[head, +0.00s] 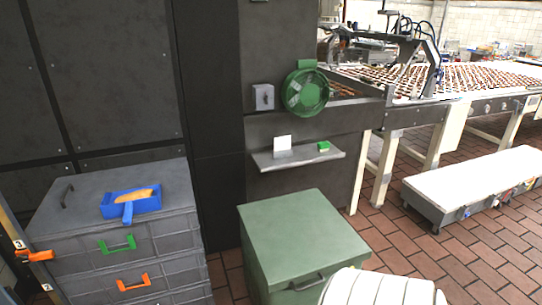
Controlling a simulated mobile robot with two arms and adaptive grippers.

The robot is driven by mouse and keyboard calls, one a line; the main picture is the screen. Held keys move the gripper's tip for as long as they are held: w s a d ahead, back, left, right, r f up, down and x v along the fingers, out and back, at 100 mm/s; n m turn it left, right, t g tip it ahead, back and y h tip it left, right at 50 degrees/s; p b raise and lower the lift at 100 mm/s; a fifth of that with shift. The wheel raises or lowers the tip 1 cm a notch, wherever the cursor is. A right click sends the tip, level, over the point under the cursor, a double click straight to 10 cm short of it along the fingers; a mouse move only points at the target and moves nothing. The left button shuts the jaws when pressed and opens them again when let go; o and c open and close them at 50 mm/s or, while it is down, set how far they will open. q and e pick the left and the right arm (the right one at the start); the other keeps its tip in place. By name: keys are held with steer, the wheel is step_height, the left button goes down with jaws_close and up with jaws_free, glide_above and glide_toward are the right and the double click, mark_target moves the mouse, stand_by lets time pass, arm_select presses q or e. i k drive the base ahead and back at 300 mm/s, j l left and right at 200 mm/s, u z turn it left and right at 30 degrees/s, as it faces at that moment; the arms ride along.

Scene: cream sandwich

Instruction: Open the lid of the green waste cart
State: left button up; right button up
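The green waste cart (256,266) stands on the floor at the lower middle of the head view. Its flat green lid (303,230) lies shut on top. A dark handle (307,283) sits at the lid's near edge. The lower part of the cart is cut off by the bottom of the picture. Neither of my grippers is in view.
A conveyor (455,85) and a low white-topped platform (475,178) stand right. Brick floor lies between.

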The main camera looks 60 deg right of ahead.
mark_target(297, 238)
steer(key=z, duration=2.3)
